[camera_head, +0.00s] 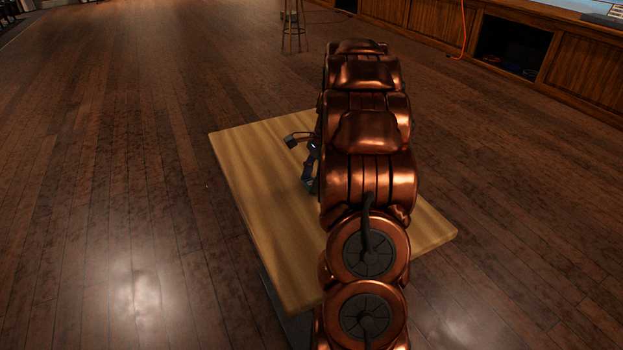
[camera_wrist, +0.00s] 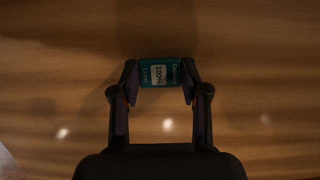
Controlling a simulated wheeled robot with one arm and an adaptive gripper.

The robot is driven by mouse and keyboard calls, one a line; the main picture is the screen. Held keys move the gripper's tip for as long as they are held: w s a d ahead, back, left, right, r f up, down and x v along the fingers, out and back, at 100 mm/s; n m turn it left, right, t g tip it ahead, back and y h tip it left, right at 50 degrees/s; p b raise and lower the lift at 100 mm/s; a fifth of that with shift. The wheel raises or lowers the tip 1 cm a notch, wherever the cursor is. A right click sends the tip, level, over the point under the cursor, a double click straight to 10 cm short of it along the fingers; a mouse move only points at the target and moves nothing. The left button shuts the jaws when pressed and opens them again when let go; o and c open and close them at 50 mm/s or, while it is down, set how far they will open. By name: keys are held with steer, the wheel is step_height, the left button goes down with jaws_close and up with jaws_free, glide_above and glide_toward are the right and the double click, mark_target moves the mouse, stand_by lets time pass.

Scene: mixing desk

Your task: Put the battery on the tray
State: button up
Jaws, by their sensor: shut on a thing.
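In the head view my arm hides most of the gripper; only dark finger parts and a bit of teal show left of the arm, over the wooden table. No tray can be made out in either view.
The light wooden table (camera_head: 268,232) has bare room on its left side; my arm hides much of its right. A stool (camera_head: 293,28) stands on the floor far behind. A wooden cabinet (camera_head: 590,72) and an orange cable (camera_head: 463,30) are at the back right.

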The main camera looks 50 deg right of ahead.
steer(key=shift+f, duration=0.1)
steer(key=o, duration=1.1)
steer(key=v, duration=1.2)
steer(key=shift+p, duration=0.3)
steer(key=s+a+n+g, duration=0.15)
steer(key=a+n, duration=0.35)
steer(key=a, duration=0.7)
steer(key=s+a+n+g, duration=0.1)
steer(key=s+a+n, duration=0.3)
steer(key=a, duration=0.8)
steer(key=s+a+n, duration=0.2)
steer(key=s+a+f+n+h, duration=0.1)
steer(key=s+a+n, duration=0.1)
steer(key=s+a, duration=0.1)
steer(key=s+a+f+n+g, duration=0.1)
steer(key=s+a+n, duration=0.1)
steer(key=s+a, duration=0.1)
steer(key=shift+h, duration=0.3)
steer(key=s+a+f+n, duration=0.1)
steer(key=s+n, duration=0.1)
steer(key=s, duration=0.2)
steer(key=s+a+f+n+h, duration=0.1)
steer(key=s+a+n, duration=0.1)
steer(key=s, duration=0.2)
steer(key=s+a+f+n, duration=0.1)
steer(key=s+f+n, duration=0.1)
steer(key=s, duration=0.2)
steer(key=shift+a+f+n+g+h, duration=0.15)
steer(key=shift+a+n+g+h, duration=0.15)
steer(key=shift+n+g, duration=0.1)
